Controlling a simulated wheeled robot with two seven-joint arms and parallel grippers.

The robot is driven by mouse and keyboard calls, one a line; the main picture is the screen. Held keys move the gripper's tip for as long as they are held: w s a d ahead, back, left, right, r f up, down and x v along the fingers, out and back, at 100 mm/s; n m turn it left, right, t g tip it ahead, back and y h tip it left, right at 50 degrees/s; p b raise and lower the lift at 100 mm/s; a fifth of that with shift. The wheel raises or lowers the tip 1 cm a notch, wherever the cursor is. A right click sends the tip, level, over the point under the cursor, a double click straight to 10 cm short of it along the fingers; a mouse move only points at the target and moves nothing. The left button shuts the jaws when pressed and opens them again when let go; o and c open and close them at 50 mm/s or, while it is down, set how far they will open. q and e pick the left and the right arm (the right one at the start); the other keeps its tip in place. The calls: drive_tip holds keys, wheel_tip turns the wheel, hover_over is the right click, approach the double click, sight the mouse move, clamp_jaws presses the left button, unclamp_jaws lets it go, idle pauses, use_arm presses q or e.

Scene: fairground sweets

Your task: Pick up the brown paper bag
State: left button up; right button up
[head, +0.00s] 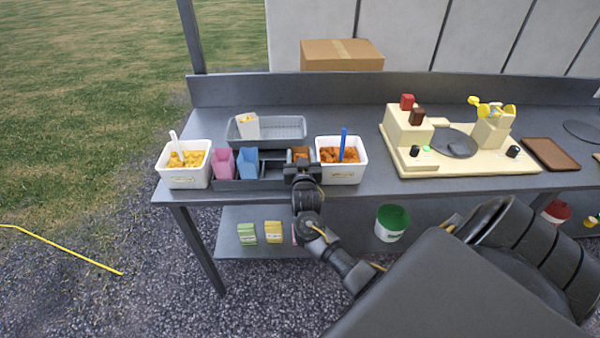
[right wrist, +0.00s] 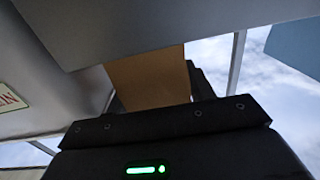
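The brown paper bag (head: 299,152) stands in the right part of the dark divided rack (head: 226,184) on the counter. Only its upper part shows above my right gripper (head: 302,168), which hides the rest. In the right wrist view a plain brown surface (right wrist: 150,78), which looks like the bag, rises just beyond the black gripper body. A dark finger-like part shows beside it on the right. I cannot tell whether the fingers are around the bag or touching it. My left gripper is not in view.
Pink (head: 223,163) and blue (head: 247,163) bags share the rack. A grey tray (head: 286,130) holding a white bag is behind. A cream machine (head: 400,162) stands further right.

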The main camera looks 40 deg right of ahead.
drive_tip(key=c, duration=0.7)
